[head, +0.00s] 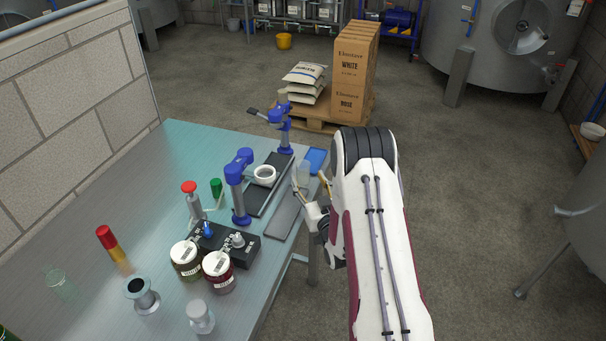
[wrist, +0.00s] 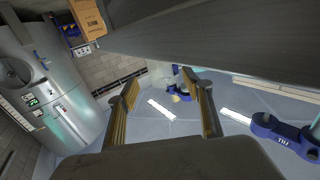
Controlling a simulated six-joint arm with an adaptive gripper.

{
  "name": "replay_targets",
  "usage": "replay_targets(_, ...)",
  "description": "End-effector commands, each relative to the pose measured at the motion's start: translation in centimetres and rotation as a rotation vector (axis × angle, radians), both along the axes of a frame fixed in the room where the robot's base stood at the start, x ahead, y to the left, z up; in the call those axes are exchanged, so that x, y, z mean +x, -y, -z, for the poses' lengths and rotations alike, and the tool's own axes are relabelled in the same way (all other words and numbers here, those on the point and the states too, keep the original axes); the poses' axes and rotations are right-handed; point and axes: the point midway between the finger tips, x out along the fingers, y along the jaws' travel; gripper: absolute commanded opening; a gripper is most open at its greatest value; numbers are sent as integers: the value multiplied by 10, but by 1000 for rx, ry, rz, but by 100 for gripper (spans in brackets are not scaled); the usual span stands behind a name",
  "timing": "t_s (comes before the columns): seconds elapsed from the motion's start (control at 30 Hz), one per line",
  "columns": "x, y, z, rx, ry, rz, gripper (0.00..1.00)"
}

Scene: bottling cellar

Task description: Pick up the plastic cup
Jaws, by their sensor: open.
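My gripper (head: 312,184) is at the right edge of the steel table in the head view. Its yellowish fingers are spread, and they stand apart in the wrist view (wrist: 163,100). A pale translucent cup-like shape (head: 304,174) shows by the fingers in the head view; I cannot tell whether they touch it. No cup is clear between the fingers in the wrist view. Another clear, greenish cup-like vessel (head: 62,284) stands at the table's left, far from my gripper. I cannot tell which one is plastic.
Blue bench device (head: 238,185) with a white ring (head: 264,175), a second blue device (head: 284,130) and a blue item (head: 316,160) are left of and behind my gripper. Two labelled jars (head: 218,270) (head: 186,260) stand nearer. The table (head: 165,225) is clear at its middle left.

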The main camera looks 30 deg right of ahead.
Motion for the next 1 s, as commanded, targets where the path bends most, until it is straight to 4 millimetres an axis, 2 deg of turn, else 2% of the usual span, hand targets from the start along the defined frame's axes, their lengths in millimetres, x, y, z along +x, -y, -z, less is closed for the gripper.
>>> replay_targets(0.4,37,4,-1,-1,1,-1,50)
replay_targets(1.0,40,5,-1,-1,0,-1,50)
